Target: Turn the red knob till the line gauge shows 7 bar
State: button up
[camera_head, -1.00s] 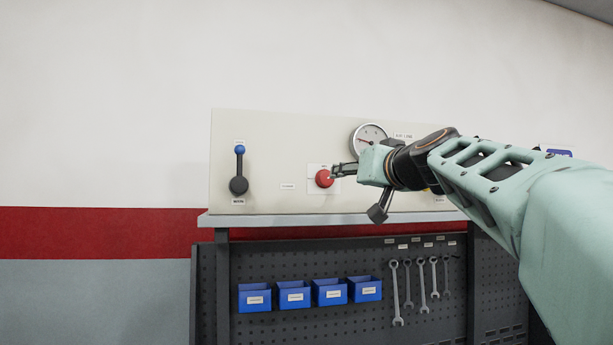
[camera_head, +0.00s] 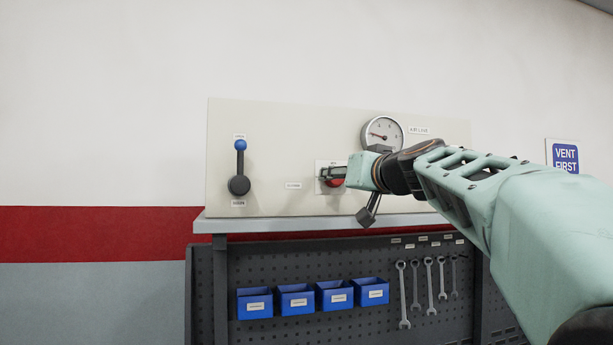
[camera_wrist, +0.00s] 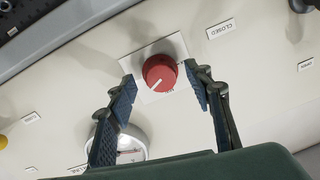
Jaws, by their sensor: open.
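The red knob (camera_wrist: 160,73) sits on a white plate on the panel, with a pale pointer line on its face. In the head view the knob (camera_head: 336,183) is partly hidden behind my gripper (camera_head: 328,174). In the wrist view my gripper (camera_wrist: 163,90) is open, with one blue-padded finger on each side of the knob. A small gap shows on each side, and the knob is not gripped. The line gauge (camera_head: 382,133) is above and right of the knob. Its red needle points to the left; its numbers are too small to read. The gauge (camera_wrist: 122,145) is partly hidden behind a finger in the wrist view.
A black lever with a blue end (camera_head: 240,165) stands on the panel's left. The panel (camera_head: 285,130) rises from a grey bench shelf (camera_head: 290,224). Blue bins (camera_head: 295,300) and several wrenches (camera_head: 403,290) hang below.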

jog(key=shift+w+a, duration=0.1)
jog(key=shift+w, duration=0.35)
jog(key=shift+c, duration=0.3)
jog(key=c, duration=1.1)
